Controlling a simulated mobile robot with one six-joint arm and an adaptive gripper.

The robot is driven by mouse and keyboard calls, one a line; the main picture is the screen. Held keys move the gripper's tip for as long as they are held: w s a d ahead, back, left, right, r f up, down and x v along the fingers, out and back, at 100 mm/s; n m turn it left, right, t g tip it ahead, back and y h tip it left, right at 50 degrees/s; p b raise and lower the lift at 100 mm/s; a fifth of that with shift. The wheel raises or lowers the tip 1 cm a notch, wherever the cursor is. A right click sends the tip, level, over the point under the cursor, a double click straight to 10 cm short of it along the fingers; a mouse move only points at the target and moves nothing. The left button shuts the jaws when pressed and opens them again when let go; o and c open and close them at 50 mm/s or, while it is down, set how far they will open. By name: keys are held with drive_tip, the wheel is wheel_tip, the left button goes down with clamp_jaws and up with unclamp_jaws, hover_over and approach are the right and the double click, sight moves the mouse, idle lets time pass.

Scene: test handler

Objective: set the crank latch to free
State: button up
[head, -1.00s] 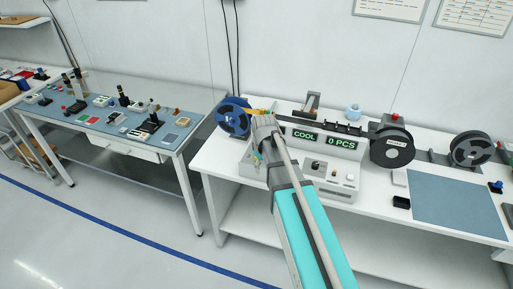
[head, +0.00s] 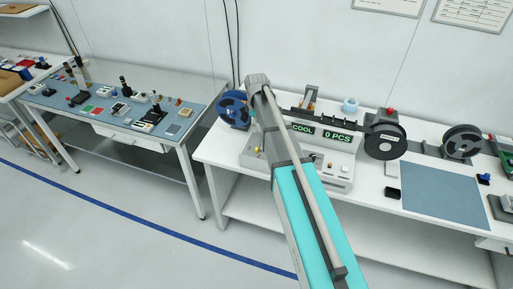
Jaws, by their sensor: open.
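The test handler (head: 335,168) stands on the white bench with two lit displays, COOL and 0 PCS. A blue reel (head: 232,107) is at its left end and a black reel (head: 388,142) at its right end. My arm crosses the handler's left part, and its grey end is raised just right of the blue reel. My gripper cannot be made out; it is hidden behind the arm. I cannot pick out the crank latch for certain. Small controls show on the handler's front, among them a white knob (head: 345,168).
A blue-grey mat (head: 440,195) lies on the bench at right, with another reel (head: 463,142) behind it. A separate table (head: 110,125) with many small parts stands at left, beyond a gap. Open floor lies in front.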

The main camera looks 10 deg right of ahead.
sight(256, 148)
drive_tip(key=shift+f, duration=0.1)
wheel_tip(256, 148, down, 14)
drive_tip(key=b, duration=1.3)
drive_tip(key=shift+r+b, duration=0.2)
drive_tip(key=shift+b, duration=0.2)
clamp_jaws()
idle(0.4)
drive_tip(key=shift+s, duration=0.1)
